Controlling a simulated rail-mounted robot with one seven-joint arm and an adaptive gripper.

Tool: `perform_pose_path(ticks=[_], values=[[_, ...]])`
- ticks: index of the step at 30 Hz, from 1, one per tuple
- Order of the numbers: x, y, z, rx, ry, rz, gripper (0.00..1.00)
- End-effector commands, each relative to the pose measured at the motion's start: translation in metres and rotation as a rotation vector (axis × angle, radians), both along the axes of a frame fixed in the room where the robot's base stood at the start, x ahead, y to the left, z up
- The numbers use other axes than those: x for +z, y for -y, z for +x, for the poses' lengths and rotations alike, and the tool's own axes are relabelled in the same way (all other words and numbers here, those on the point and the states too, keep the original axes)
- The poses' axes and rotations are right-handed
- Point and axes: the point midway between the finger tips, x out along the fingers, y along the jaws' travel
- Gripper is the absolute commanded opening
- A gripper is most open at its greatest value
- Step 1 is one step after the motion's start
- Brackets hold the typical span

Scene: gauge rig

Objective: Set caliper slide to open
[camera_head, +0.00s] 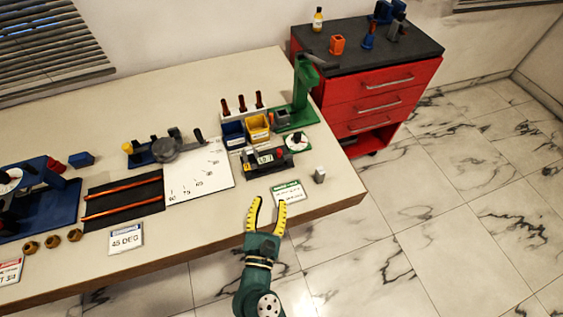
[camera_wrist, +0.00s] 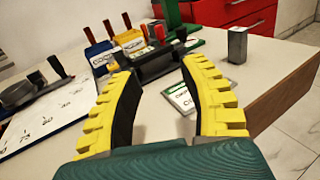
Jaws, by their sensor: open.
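The caliper (camera_head: 265,162) is a dark block with a small pale display and a red part near its right end. It lies near the front right of the workbench. I cannot tell the slide's exact setting. My gripper (camera_head: 268,201) is open and empty at the bench's front edge, in front of the caliper and apart from it. Its yellow fingers (camera_wrist: 160,72) frame the near bench top. A green-topped card (camera_head: 288,191) lies between gripper and caliper.
A small grey block (camera_head: 320,175) stands right of the card. Blue and yellow bins (camera_head: 257,127) and a green stand (camera_head: 301,95) are behind the caliper. An angle plate (camera_head: 200,172) lies to the left. A red cabinet (camera_head: 370,90) stands behind.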

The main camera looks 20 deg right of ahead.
Motion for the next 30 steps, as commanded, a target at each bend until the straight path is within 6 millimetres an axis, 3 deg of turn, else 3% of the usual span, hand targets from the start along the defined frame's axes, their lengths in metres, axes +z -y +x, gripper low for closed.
perform_pose_path(ticks=[5, 19, 24, 30], values=[[0.003, 0.016, 0.023, -0.006, 0.005, 0.0, 0.43], [0.001, 0.074, 0.117, -0.003, 0.004, -0.001, 0.43], [0.002, 0.084, 0.134, -0.001, 0.003, -0.002, 0.43], [0.003, 0.086, 0.138, -0.001, 0.0, -0.001, 0.43]])
